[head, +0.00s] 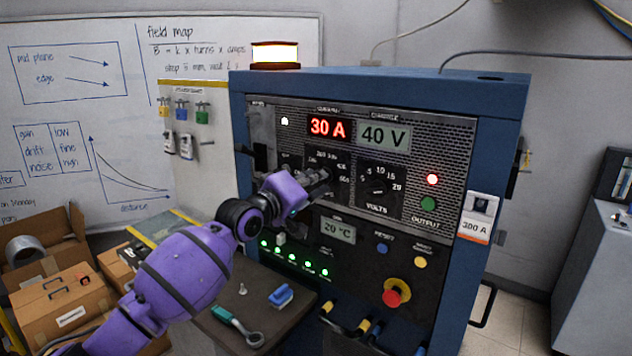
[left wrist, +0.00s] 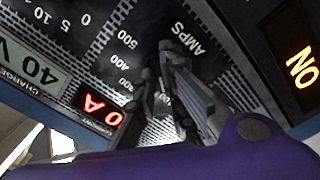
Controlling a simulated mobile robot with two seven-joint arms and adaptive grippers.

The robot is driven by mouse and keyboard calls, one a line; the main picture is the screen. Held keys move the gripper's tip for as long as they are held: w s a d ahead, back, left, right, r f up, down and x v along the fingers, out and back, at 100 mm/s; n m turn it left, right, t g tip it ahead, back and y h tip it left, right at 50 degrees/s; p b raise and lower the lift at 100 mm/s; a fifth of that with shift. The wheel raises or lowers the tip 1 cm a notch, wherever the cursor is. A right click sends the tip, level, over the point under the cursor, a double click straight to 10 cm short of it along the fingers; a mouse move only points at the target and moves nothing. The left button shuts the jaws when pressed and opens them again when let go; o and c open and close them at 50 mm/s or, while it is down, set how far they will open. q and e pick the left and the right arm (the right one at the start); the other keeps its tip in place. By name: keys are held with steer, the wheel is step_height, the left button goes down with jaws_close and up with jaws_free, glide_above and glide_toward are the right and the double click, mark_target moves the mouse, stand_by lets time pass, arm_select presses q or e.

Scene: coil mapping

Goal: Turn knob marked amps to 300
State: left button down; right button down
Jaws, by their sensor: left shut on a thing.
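The amps knob is mostly hidden behind my left gripper (head: 318,182) on the front panel of the blue power cabinet (head: 377,190). My left gripper is shut on the knob; the fingers close around it in the left wrist view (left wrist: 172,88). Part of the amps scale, with 400 and 500, shows beside the fingers, next to the AMPS label (left wrist: 190,40). The knob's pointer cannot be made out. The red current display (head: 328,127) reads 30 A. A card (head: 476,229) on the cabinet's right side reads 300 A. My right gripper is not in view.
The volts knob (head: 378,187) sits just right of my gripper. A red emergency button (head: 392,297) and blue and yellow buttons are below. A small shelf (head: 245,335) with tools lies under my left arm. Cardboard boxes (head: 65,305) stand at the left.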

arm_select(q)
steer(key=shift+m, duration=7.2)
steer(key=c, duration=1.8)
jaws_free()
